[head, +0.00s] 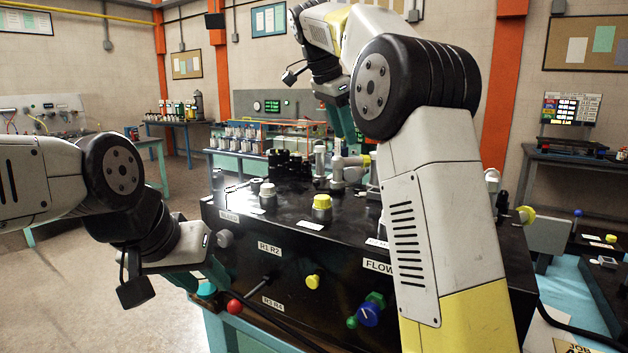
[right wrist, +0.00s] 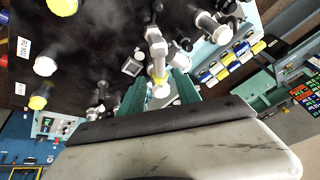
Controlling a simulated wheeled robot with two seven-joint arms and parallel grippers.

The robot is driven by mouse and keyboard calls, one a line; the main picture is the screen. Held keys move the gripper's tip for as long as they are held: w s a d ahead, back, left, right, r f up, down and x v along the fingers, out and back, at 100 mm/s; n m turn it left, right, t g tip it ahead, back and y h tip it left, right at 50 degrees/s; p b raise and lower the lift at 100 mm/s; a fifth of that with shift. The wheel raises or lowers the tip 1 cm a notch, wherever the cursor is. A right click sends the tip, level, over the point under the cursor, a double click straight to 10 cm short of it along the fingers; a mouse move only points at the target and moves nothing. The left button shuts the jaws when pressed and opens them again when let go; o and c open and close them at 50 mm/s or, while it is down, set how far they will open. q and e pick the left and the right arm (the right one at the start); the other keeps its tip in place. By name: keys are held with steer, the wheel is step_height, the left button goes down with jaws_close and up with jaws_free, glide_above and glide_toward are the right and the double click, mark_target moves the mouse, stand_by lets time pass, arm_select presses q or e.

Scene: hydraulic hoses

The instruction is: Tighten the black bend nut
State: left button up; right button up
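Several black fittings (head: 282,160) stand at the back of the black bench block; I cannot tell which is the black bend nut. A grey bent fitting (head: 345,172) with a yellow end stands to their right. In the right wrist view this fitting (right wrist: 158,52) has its pale yellow end between the two teal fingers of my right gripper (right wrist: 160,92). The fingers are apart, with gaps beside the fitting. In the head view my right gripper (head: 342,125) points down above it. My left gripper (head: 205,272) is low at the block's front left; its fingertips are unclear.
The black block (head: 290,238) carries a yellow-capped fitting (head: 322,207), a white-capped fitting (head: 267,194) and front knobs, including a red ball (head: 234,306) near my left gripper and a blue knob (head: 368,314). My right arm hides the block's right part.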

mark_target(316, 181)
steer(key=n, duration=0.3)
steer(key=f+n, duration=0.1)
steer(key=shift+w+a+y, duration=0.15)
steer(key=shift+a+y, duration=0.15)
steer(key=n, duration=0.3)
steer(key=a+n, duration=0.1)
steer(key=n, duration=0.1)
steer(key=shift+f+y, duration=0.3)
steer(key=shift+f, duration=0.1)
steer(key=n, duration=0.4)
steer(key=a+f+n, duration=0.1)
steer(key=n, duration=0.2)
steer(key=shift+w+a+y, duration=0.1)
steer(key=shift+y, duration=0.3)
steer(key=shift+w+a+f+n+g+y, duration=0.15)
steer(key=shift+a+f+n+y, duration=0.35)
steer(key=shift+f+n, duration=1.7)
steer(key=shift+w+a+f+n+g+y, duration=0.15)
steer(key=shift+a+f+n, duration=0.5)
steer(key=shift+n, duration=3)
steer(key=shift+w+a+f+n+g+y, duration=0.1)
steer(key=shift+a+f+n+y, duration=0.4)
steer(key=shift+f+n, duration=1.7)
steer(key=shift+a+r+n, duration=0.1)
steer(key=shift+r+n, duration=0.65)
steer(key=shift+r, duration=0.05)
jaws_close()
